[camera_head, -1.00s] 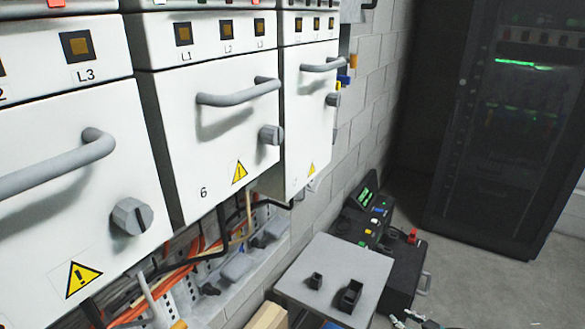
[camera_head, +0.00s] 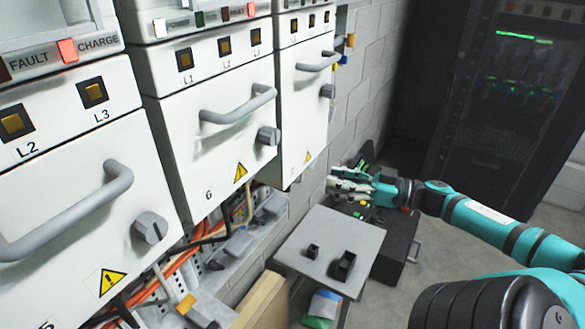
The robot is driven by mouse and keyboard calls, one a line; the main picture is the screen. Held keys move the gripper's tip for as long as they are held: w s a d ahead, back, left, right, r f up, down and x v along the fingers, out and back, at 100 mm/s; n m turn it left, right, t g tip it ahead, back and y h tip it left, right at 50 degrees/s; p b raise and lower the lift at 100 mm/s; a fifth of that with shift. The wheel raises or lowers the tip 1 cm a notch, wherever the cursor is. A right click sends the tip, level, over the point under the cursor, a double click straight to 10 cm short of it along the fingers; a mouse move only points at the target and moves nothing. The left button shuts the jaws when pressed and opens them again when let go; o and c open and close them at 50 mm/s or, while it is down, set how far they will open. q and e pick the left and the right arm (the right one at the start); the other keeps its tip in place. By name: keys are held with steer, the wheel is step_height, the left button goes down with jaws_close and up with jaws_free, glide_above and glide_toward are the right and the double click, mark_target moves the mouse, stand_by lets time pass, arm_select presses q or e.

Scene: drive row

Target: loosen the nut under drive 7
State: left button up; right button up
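The drive at the right end of the row (camera_head: 301,117), beside the one marked 6, is a white cabinet with a grey handle (camera_head: 318,62) and a grey knob (camera_head: 328,91). Its own number is not readable. No nut can be made out under it; its underside faces away from the camera. My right gripper (camera_head: 340,183) is in front of the wall, just right of and below this drive's lower corner, apart from it in the picture. Its fingers are too small to tell open from shut. My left gripper is not in view.
Drive 6 (camera_head: 222,140) has orange and black cables below it. A small grey table (camera_head: 325,240) with two small dark holders (camera_head: 345,265) stands below my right gripper. A black case (camera_head: 395,255) is on the floor behind it. A dark rack (camera_head: 500,110) stands at the back right.

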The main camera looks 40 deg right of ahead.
steer(key=x, duration=1.1)
steer(key=shift+w+b, duration=0.25)
steer(key=shift+b, duration=0.15)
steer(key=shift+c, duration=0.2)
jaws_close()
steer(key=shift+a+r+p, duration=0.1)
steer(key=shift+r+p, duration=0.05)
steer(key=shift+p, duration=0.35)
steer(key=m+t+h+p, duration=0.1)
steer(key=m+h+p, duration=0.1)
steer(key=h+p, duration=0.1)
steer(key=m+t+h+p, duration=0.1)
steer(key=m+h+p, duration=0.1)
steer(key=h+p, duration=0.1)
steer(key=shift+a+r+p, duration=0.15)
steer(key=shift+a+p, duration=0.05)
steer(key=shift+p, duration=0.25)
steer(key=m+h+p, duration=0.1)
steer(key=m+h, duration=0.1)
steer(key=h, duration=0.2)
steer(key=shift+a+m, duration=0.1)
steer(key=shift+m, duration=0.3)
steer(key=shift+a+f+m+g+h, duration=0.1)
steer(key=shift+f+m+g+h, duration=0.1)
steer(key=shift+m+h, duration=0.65)
steer(key=shift+f+m+g+h, duration=0.15)
steer(key=shift+m+h, duration=0.3)
steer(key=shift+h, duration=0.8)
